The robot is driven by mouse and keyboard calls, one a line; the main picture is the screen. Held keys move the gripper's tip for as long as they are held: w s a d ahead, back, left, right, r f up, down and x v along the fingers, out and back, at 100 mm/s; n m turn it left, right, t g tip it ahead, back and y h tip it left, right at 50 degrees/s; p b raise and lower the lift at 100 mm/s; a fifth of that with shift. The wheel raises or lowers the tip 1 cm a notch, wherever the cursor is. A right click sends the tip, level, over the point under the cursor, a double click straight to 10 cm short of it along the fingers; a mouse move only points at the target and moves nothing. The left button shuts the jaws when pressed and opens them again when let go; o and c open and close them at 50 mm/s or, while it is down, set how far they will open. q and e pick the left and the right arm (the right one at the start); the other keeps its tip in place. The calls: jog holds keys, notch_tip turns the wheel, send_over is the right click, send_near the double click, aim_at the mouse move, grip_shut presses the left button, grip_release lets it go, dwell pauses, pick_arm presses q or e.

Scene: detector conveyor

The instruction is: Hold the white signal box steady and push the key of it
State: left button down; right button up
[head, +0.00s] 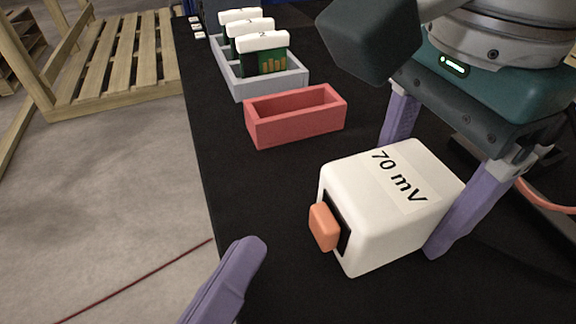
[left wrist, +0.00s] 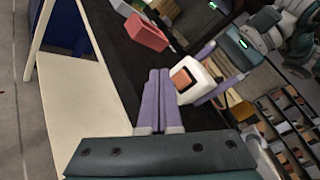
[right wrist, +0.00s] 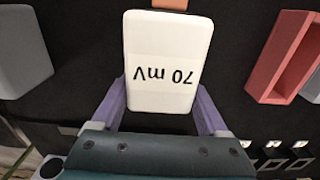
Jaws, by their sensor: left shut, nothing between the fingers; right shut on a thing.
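The white signal box (head: 390,206) with the label "70 mV" stands on the black table surface in the head view. Its orange key (head: 324,227) sits on the side facing left. My right gripper (head: 415,185) has its purple fingers on two opposite sides of the box and is shut on it; the right wrist view shows the box (right wrist: 167,62) between both fingers. My left gripper (head: 250,252) is shut and empty, its fingertips left of the key with a gap between. The left wrist view shows its fingers (left wrist: 158,85) together, the key (left wrist: 181,78) just beyond them.
A red open bin (head: 295,117) stands behind the box. Behind that, a grey tray (head: 262,87) holds white-topped green cards (head: 264,54). The table's left edge runs beside my left gripper. A wooden pallet (head: 115,62) lies on the floor beyond.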

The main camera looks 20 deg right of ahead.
pick_arm(q)
jog(key=a, duration=0.3)
dwell(0.7)
pick_arm(e)
jog(key=o, duration=1.6)
jog(key=shift+c, duration=0.2)
